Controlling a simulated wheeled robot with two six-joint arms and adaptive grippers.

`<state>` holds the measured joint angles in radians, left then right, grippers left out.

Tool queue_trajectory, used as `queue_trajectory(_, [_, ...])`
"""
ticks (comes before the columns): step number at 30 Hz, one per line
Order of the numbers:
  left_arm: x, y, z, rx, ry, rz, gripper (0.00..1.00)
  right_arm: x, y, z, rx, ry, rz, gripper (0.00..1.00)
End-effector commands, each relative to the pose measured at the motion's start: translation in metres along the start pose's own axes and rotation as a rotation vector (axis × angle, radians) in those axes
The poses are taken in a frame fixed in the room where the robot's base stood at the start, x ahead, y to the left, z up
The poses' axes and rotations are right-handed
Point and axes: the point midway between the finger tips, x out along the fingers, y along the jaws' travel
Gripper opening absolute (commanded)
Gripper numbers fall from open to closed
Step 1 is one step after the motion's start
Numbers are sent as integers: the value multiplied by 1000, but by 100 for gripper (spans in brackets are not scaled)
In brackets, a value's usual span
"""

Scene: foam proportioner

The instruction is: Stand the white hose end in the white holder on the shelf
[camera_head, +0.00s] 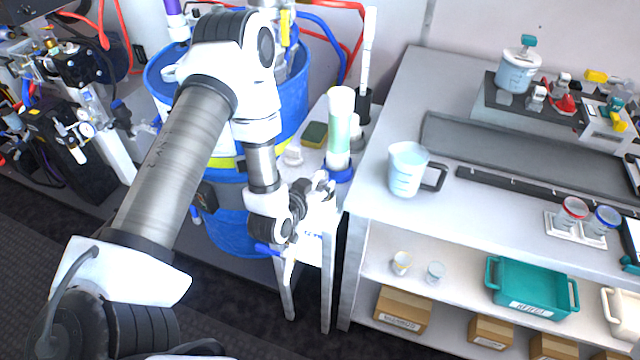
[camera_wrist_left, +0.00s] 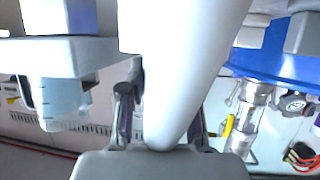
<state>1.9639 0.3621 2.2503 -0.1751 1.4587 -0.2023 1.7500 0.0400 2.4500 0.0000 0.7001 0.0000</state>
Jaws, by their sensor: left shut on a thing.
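My left gripper (camera_head: 318,184) is at the front edge of the narrow white shelf (camera_head: 315,157), between the blue drum and the bench. In the left wrist view the gripper (camera_wrist_left: 168,140) is shut on a smooth white piece with a rounded tip, which looks like the white hose end (camera_wrist_left: 180,70). In the head view I cannot make out the hose end against the gripper. A small white piece on the shelf, beside the sponge, looks like the white holder (camera_head: 292,156); nothing is seen standing in it. My right gripper is not in view.
A clear cylinder with a blue base (camera_head: 341,130) stands close behind the gripper. The blue drum (camera_head: 232,215) is left; the bench with a measuring jug (camera_head: 405,170) is right.

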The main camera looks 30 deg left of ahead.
Motion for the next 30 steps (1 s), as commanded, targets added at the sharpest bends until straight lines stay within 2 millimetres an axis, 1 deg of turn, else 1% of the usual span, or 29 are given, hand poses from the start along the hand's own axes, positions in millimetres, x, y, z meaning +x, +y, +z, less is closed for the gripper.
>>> queue_trajectory(9, [3, 0, 6, 0, 1, 0, 0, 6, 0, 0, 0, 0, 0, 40])
queue_trajectory(10, [2, 0, 5, 0, 2, 0, 43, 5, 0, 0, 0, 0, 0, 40])
queue_trajectory(20, [0, 0, 6, 0, -1, 0, 43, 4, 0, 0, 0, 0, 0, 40])
queue_trajectory(30, [-31, 0, 5, -1, -3, -1, 43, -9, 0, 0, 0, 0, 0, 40])
